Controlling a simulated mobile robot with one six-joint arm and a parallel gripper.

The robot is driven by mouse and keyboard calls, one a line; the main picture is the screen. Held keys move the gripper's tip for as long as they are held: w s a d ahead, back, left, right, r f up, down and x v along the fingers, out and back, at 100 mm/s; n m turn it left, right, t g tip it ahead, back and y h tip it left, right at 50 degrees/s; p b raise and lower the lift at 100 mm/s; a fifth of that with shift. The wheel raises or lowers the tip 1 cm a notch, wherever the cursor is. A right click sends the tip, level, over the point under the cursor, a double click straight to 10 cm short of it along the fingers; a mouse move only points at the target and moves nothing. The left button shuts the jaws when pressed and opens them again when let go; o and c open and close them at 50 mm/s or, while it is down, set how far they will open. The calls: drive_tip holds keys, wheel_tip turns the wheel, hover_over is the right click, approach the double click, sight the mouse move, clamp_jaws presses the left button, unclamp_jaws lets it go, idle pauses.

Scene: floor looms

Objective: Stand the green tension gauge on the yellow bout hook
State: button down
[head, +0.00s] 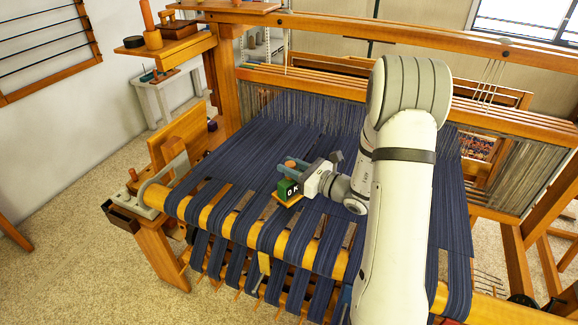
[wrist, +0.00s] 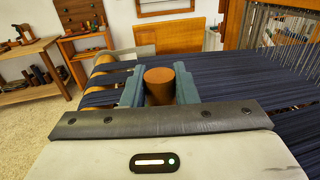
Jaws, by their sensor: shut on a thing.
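The green tension gauge (head: 289,189) is a small dark green block with white "OK" lettering on its face. My gripper (head: 303,175) reaches in from the right above the cloth and is shut on it. In the wrist view a brown round knob (wrist: 160,88) stands upright between the two teal fingers (wrist: 131,88); the green block itself is hidden there. A yellow plate (head: 287,200), which looks like the yellow bout hook, shows directly under the gauge near the front beam. I cannot tell whether the gauge touches it or hangs just above.
Dark blue warp (head: 250,150) runs to the round wooden front beam (head: 217,218) and hangs over it in strips. A yellow strip (head: 264,263) hangs below the beam. A wooden board (head: 178,135) and a grey curved bracket (head: 160,187) stand at the left.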

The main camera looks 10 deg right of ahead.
drive_tip(key=shift+f+b, duration=0.45)
drive_tip(key=c, duration=1.1)
unclamp_jaws()
drive_tip(key=shift+r, duration=0.1)
drive_tip(key=shift+o, duration=0.2)
drive_tip(key=shift+d, duration=0.1)
